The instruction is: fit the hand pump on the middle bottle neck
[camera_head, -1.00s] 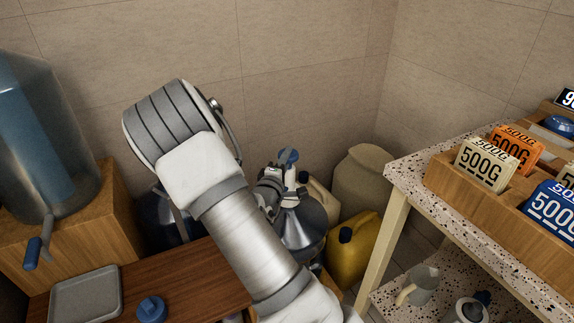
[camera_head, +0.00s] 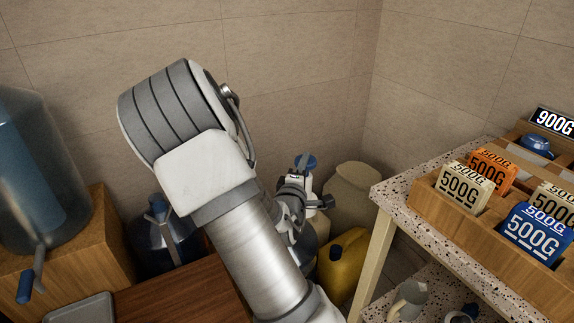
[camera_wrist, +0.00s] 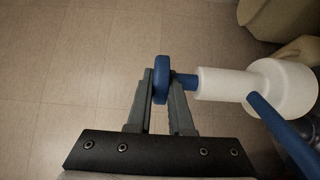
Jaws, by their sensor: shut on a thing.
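The hand pump has a white body and blue parts. In the wrist view its white body (camera_wrist: 222,84) runs right from my gripper (camera_wrist: 165,82), with a wider white collar and a blue spout. My gripper is shut on its blue top knob. In the head view the pump (camera_head: 304,183) stands up beyond my gripper (camera_head: 292,195), blue top uppermost. A rounded bottle (camera_head: 310,243) shows below, mostly behind my arm; its neck is hidden. Another bluish bottle (camera_head: 165,245) stands left of my arm. I cannot tell whether the pump touches any neck.
A yellow jerrycan (camera_head: 342,265) and a beige container (camera_head: 350,195) stand right of my gripper, near the wall. A speckled shelf (camera_head: 388,197) with price-tag trays is further right. A large bottle (camera_head: 35,175) on a wooden box stands left. Bare floor shows in the wrist view.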

